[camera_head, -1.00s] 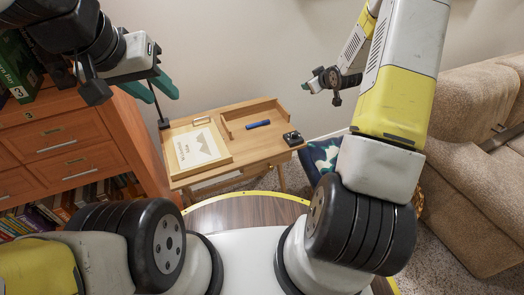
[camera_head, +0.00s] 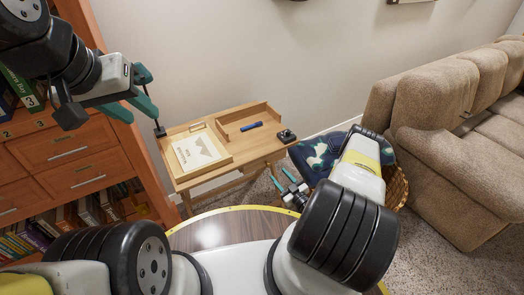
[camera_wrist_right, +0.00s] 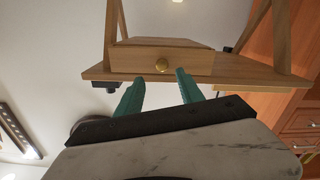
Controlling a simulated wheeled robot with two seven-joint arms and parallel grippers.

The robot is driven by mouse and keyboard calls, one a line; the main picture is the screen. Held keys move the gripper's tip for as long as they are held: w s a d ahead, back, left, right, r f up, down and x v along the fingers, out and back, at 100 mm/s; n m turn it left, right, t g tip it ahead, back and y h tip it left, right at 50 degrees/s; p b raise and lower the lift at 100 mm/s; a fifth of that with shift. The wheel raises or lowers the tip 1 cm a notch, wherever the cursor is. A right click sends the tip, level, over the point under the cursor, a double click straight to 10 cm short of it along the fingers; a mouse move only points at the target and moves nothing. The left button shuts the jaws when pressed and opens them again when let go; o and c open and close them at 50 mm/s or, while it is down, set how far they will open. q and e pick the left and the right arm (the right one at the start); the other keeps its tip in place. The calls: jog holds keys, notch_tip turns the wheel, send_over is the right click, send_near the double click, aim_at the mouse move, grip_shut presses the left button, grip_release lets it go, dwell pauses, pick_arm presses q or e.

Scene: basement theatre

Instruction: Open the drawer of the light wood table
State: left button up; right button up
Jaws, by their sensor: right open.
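The light wood table (camera_head: 236,163) stands against the wall, left of centre in the head view. In the right wrist view, where it appears upside down, its drawer front (camera_wrist_right: 190,62) has a round brass knob (camera_wrist_right: 162,65). The drawer looks shut. My right gripper (camera_head: 281,177) is open and empty, in front of the table's right side. In the wrist view its two green fingers (camera_wrist_right: 160,84) point at the drawer, one on each side of the knob's line, apart from it. My left gripper (camera_head: 150,97) is open and empty, raised at the upper left near the bookcase.
An orange wood bookcase (camera_head: 75,160) stands left. A blue patterned cushion (camera_head: 314,153) in a basket and a beige sofa (camera_head: 450,120) stand right.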

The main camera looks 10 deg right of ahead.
aim_at(270, 166)
jog(key=x, duration=0.7)
jog(key=shift+w+a+f, duration=0.1)
jog(key=shift+a, duration=0.2)
grip_shut()
dwell(1.2)
